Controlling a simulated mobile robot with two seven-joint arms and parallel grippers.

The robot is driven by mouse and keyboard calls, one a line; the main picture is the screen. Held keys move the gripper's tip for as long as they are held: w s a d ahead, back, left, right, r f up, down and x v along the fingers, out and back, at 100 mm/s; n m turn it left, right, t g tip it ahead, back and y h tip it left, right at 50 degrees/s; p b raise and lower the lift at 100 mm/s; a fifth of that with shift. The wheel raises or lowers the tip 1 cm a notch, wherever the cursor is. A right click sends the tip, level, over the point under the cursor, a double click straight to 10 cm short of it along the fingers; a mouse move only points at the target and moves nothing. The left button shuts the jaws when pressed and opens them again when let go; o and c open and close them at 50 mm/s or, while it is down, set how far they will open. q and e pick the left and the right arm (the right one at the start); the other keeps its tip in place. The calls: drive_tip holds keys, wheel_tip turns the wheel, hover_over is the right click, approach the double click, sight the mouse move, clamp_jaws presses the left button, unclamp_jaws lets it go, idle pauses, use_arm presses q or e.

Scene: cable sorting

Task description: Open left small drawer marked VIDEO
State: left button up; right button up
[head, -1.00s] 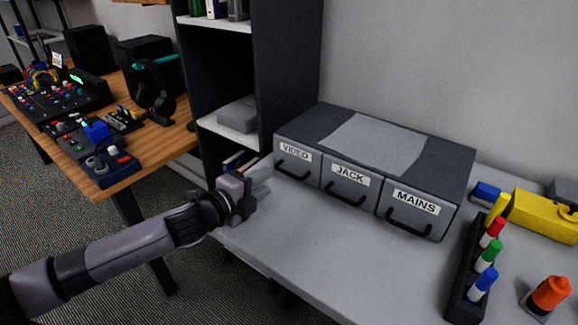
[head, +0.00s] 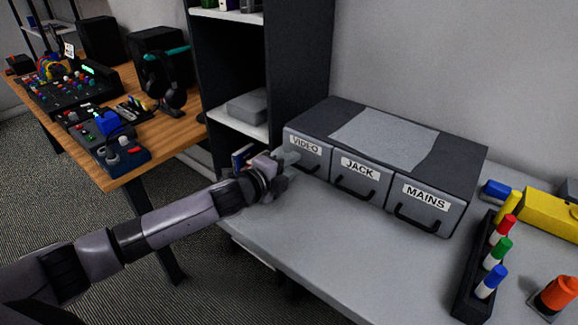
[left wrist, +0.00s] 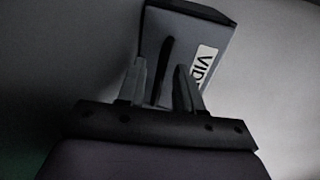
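The grey drawer box has three drawer fronts, labelled VIDEO, JACK and MAINS. The VIDEO drawer (head: 309,147) is the leftmost and is closed, with a dark bar handle. My left gripper (head: 289,158) is at the left part of this drawer's front and hides part of the handle. In the left wrist view the VIDEO drawer (left wrist: 190,50) is ahead, and its dark handle (left wrist: 163,68) shows between the two fingers of the left gripper (left wrist: 160,82). The fingers are apart, with gaps beside the handle. My right gripper is not in view.
The JACK drawer (head: 358,176) and MAINS drawer (head: 419,204) are closed to the right. A marker rack (head: 477,270) stands at the right on the grey desk (head: 345,240). A dark shelf unit (head: 300,70) is behind left. The desk in front of the drawers is clear.

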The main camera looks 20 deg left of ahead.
use_arm(q)
clamp_jaws()
idle(1.4)
